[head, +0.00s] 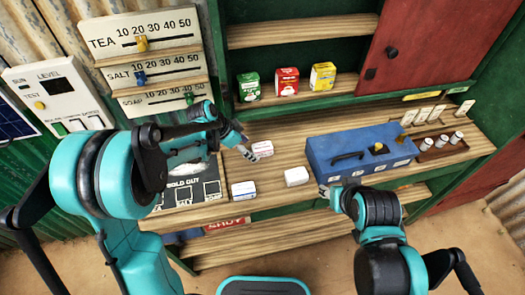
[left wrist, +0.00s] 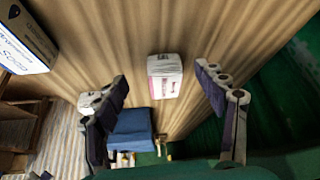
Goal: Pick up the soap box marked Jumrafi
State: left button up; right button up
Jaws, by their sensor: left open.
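Three small white boxes lie on the wooden counter in the head view: a red-marked box (head: 262,149), a blue-marked box (head: 243,189) and a plainer white box (head: 297,176). Their names are too small to read, so I cannot tell which says Jumrafi. My left gripper (head: 244,147) is open and empty, just left of the red-marked box. In the left wrist view, a white box with a reddish mark (left wrist: 164,76) shows between the spread fingertips (left wrist: 161,83), apart from them. My right gripper (head: 335,194) is by the blue case's front left corner; its jaws are unclear.
A blue case (head: 330,148) stands on the counter at the right. Several cartons, including a green one (head: 249,87), stand on the shelf behind. A sold-out board (head: 185,195) lies at the left. Price scales (head: 146,44) hang at the back left.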

aim_at(262, 147)
pick_arm(q)
jog(key=shift+w+d, duration=0.35)
jog(key=shift+d, duration=0.45)
jog(key=shift+w+d+b, duration=0.2)
jog(key=shift+w+d, duration=0.05)
jog(key=shift+d, duration=0.3)
jog(key=shift+w+d+b, duration=0.15)
jog(key=shift+w+d, duration=0.1)
jog(key=shift+d, duration=0.3)
jog(key=b+x, duration=0.1)
jog(key=x, duration=0.2)
jog(key=shift+a, duration=0.1)
jog(key=c, duration=1.4)
